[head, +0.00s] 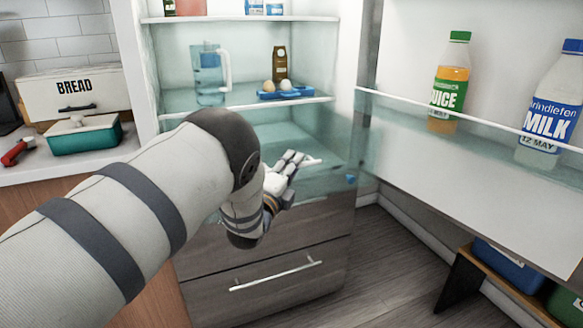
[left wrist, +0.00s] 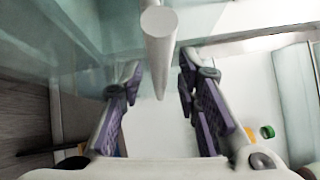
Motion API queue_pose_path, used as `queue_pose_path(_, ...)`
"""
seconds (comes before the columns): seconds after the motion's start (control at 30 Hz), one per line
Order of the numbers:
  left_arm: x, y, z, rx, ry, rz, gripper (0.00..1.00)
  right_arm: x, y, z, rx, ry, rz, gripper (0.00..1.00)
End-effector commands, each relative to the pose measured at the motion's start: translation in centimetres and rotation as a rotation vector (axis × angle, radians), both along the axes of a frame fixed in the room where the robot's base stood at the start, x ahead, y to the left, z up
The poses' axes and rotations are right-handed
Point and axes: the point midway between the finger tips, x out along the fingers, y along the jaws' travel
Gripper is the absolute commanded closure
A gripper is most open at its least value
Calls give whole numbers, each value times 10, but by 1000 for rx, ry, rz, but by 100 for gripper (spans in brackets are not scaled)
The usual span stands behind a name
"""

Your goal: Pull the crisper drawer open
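The crisper drawer (head: 326,178) is a clear, bluish bin low in the fridge, above grey wooden drawer fronts. My arm hides part of its front. A pale handle (head: 312,162) shows just past my left gripper (head: 292,165). In the left wrist view a white rounded bar (left wrist: 160,45), apparently this handle, comes down between the two fingers of my left gripper (left wrist: 160,88). The fingers are apart, with a gap on both sides of the bar. My right gripper is not in view.
The open fridge door (head: 470,195) at the right holds a juice bottle (head: 450,85) and a milk bottle (head: 552,105). A shelf (head: 240,103) above bears a jug (head: 209,78) and an egg tray (head: 286,93). A lower drawer handle (head: 275,274) sticks out below.

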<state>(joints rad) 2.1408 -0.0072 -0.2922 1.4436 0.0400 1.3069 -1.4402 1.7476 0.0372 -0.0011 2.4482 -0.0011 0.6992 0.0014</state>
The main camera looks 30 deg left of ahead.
Motion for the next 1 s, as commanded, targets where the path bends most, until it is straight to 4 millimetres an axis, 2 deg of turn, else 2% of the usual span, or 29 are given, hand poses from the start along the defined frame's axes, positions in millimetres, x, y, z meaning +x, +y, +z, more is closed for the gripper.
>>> queue_pose_path(0.17,-5,-1,-1,-1,2,0,70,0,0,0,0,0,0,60)
queue_pose_path(0.27,-24,-2,-4,1,5,1,70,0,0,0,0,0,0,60)
queue_pose_path(0.5,-88,-6,-13,1,4,1,70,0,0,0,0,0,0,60)
queue_pose_path(0.63,-110,-7,-16,1,2,0,70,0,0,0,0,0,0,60)
queue_pose_path(0.77,-118,-8,-16,1,0,0,70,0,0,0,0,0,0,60)
queue_pose_path(1.0,-119,-8,-16,0,-1,0,70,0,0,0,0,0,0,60)
